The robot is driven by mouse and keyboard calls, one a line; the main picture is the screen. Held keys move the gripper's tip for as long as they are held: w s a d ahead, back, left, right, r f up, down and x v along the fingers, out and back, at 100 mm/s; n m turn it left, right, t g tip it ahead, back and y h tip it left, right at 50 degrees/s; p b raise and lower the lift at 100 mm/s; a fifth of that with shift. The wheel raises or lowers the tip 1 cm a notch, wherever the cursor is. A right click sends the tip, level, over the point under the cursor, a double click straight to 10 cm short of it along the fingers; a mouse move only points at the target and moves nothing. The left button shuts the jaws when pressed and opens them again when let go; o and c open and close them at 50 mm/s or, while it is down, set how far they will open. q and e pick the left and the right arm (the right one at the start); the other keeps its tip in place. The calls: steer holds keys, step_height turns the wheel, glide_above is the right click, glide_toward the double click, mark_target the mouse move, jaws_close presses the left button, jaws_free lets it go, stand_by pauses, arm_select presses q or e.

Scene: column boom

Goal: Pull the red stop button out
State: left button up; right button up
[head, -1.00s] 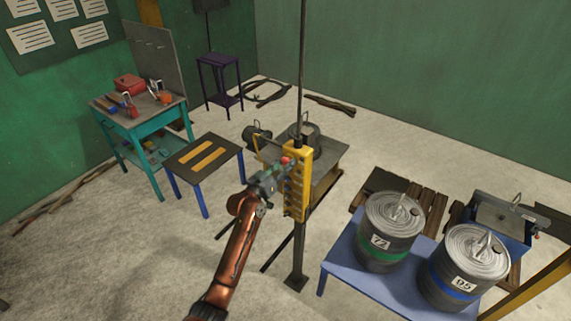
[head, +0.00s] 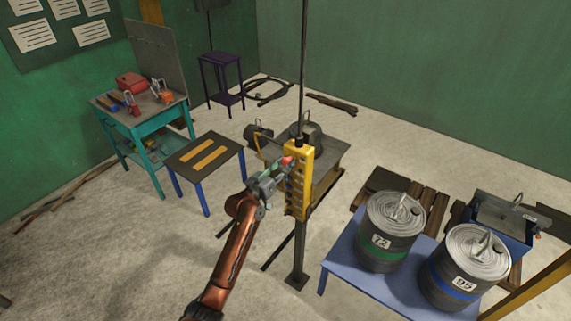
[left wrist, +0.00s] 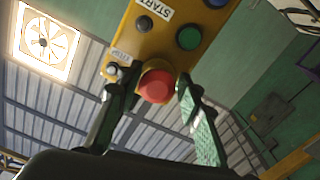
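The red stop button (head: 287,161) sits on the upper part of the yellow control box (head: 298,180), which hangs from a pole. In the left wrist view the round red button (left wrist: 156,86) is on the end of the yellow box (left wrist: 165,38), beside a STOP label. My left gripper (head: 276,173) is just left of the box. Its two fingers in the left wrist view (left wrist: 160,77) stand apart on either side of the button, with a gap visible on the right side. My right gripper is in neither view.
The box also carries a green button (left wrist: 189,38), a blue button and black buttons. A blue table (head: 345,277) with two drums (head: 390,230) stands to the right. A low blue-legged table (head: 205,155) and a teal workbench (head: 150,122) are on the left.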

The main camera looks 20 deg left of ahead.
arm_select(q)
steer(key=shift+o, duration=1.4)
steer(key=shift+s+r, duration=0.1)
steer(key=shift+d, duration=0.1)
steer(key=v, duration=1.1)
steer(key=shift+s, duration=0.35)
